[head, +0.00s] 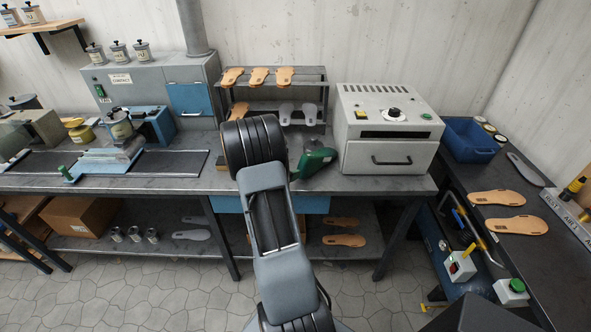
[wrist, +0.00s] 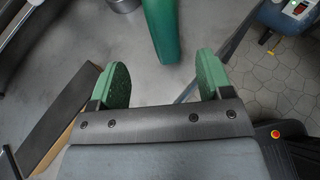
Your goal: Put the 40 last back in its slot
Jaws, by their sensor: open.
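A green shoe last (head: 315,161) lies on the middle workbench, just right of my arm, in front of the sole rack. My arm covers part of its surroundings, and no size number can be read on it. In the wrist view a green last (wrist: 161,30) stretches down from the top edge, its lower end just beyond the gap between my fingers. My gripper (wrist: 161,78) is open, its two green pads apart with nothing between them. I cannot make out a slot for the last in either view.
A grey oven (head: 388,130) stands right of the last, and a rack with orange soles (head: 258,76) stands behind. A blue bin (head: 468,139) and more soles (head: 497,197) are on the right bench. A dark board (wrist: 72,120) with a wooden edge is left of my gripper.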

